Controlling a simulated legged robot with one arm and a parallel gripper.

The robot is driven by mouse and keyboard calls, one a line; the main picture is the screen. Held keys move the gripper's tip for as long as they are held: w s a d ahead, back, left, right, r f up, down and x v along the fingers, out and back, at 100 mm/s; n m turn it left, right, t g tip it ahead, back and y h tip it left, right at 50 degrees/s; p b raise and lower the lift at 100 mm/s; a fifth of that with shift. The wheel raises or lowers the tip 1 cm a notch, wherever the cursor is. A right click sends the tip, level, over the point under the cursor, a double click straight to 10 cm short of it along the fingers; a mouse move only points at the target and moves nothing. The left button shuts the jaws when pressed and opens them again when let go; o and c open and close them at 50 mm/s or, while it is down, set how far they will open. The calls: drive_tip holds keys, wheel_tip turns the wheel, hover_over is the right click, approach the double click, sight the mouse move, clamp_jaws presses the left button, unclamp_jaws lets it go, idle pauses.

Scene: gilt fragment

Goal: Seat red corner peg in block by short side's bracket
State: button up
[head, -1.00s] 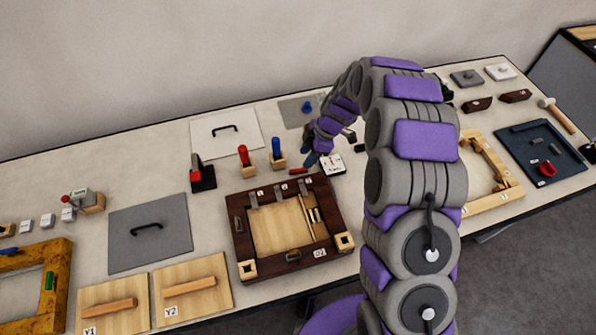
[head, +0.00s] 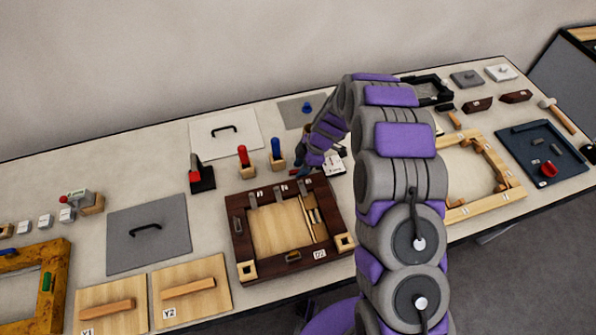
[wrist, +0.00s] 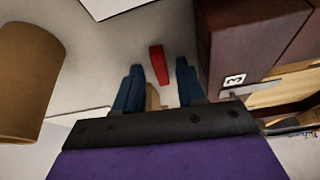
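A small red peg (wrist: 157,65) lies flat on the table beyond my fingertips in the wrist view. In the head view its spot, by the far side of the dark wooden frame (head: 240,222), is largely covered by my gripper (head: 298,173). My gripper (wrist: 159,78) is open, with its blue fingers apart, above the table beside the frame. A tan piece shows low between the fingers; I cannot tell what it is. Pale corner blocks with dark openings sit at the frame's near left (head: 247,268) and near right (head: 344,242). Grey brackets (head: 280,195) line its far side.
A red-topped peg (head: 243,155) and a blue-topped peg (head: 276,150) stand in wooden holders left of my gripper. A brown rounded object (wrist: 27,80) is close on the left in the wrist view. A grey panel (head: 125,250) lies farther left.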

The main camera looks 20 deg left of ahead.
clamp_jaws()
idle(0.3)
wheel_tip(320, 180, up, 10)
drive_tip(key=p, duration=0.1)
drive_tip(key=d+r+m+t+h, duration=0.2)
drive_tip(key=d+r+m+t, duration=0.1)
drive_tip(key=d+m, duration=0.8)
drive_tip(key=w+d+r+m+t+h, duration=0.1)
drive_tip(key=d+r+m+t+h, duration=0.1)
drive_tip(key=d+m, duration=0.9)
drive_tip(key=d+r+t, duration=0.1)
drive_tip(key=d+r, duration=0.1)
drive_tip(key=d, duration=0.3)
drive_tip(key=shift+d+m+b, duration=0.3)
drive_tip(key=shift+m, duration=0.1)
